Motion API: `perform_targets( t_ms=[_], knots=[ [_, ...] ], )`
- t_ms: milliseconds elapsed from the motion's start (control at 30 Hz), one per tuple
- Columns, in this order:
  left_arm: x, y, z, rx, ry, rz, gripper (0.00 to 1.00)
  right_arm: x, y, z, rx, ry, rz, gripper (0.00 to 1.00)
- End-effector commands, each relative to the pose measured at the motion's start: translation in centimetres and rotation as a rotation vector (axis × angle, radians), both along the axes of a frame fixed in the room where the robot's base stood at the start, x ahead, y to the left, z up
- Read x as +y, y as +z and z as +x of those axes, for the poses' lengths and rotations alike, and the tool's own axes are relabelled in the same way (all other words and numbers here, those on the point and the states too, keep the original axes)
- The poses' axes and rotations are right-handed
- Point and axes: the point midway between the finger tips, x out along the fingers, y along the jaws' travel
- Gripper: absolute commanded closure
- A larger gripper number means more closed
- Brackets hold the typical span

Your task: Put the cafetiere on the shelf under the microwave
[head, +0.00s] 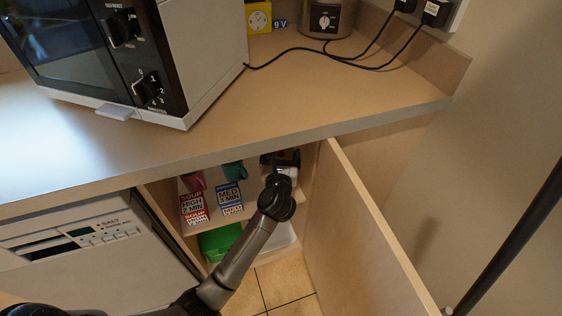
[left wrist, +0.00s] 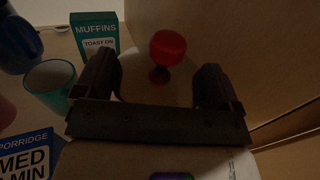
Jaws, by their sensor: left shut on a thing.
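The microwave (head: 110,55) stands on the counter at the upper left of the head view. Below the counter is an open cupboard with a shelf (head: 240,214). My left gripper (head: 280,160) reaches inside over the shelf's right side. In the left wrist view its two fingers (left wrist: 155,82) are closed on what appears to be the cafetiere, whose red knob (left wrist: 167,46) stands up over a shiny, dim lid between and beyond the fingers. Most of its body is hidden by the gripper and shadow, and I cannot tell whether its base touches the shelf. My right gripper is not in view.
A soup box (head: 194,207), porridge box (head: 229,197), pink cup (head: 193,181) and teal cup (left wrist: 51,82) stand left of the gripper. A muffins box (left wrist: 95,36) is behind. The open door (head: 372,235) bounds the right side. A green container (head: 218,241) sits below the shelf.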

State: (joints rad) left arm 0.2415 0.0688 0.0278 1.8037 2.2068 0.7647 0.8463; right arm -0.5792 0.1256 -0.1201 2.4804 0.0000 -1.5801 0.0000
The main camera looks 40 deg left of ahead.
Motion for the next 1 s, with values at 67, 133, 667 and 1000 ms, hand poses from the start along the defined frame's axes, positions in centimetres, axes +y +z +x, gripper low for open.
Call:
perform_targets(
  t_ms=[67,133,667,1000],
  knots=[
    [0.4,0.1,0.5,-0.004,0.000,0.002,0.92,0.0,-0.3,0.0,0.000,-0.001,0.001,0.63],
    [0.8,-0.1,1.0,-0.004,0.000,0.002,0.92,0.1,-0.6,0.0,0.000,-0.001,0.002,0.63],
    [0.6,-3.3,0.8,-0.004,-0.001,0.001,0.92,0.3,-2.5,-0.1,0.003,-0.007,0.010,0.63],
    [0.6,-3.9,0.8,-0.001,0.000,-0.001,0.00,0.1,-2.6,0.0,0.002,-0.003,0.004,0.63]
  ],
)
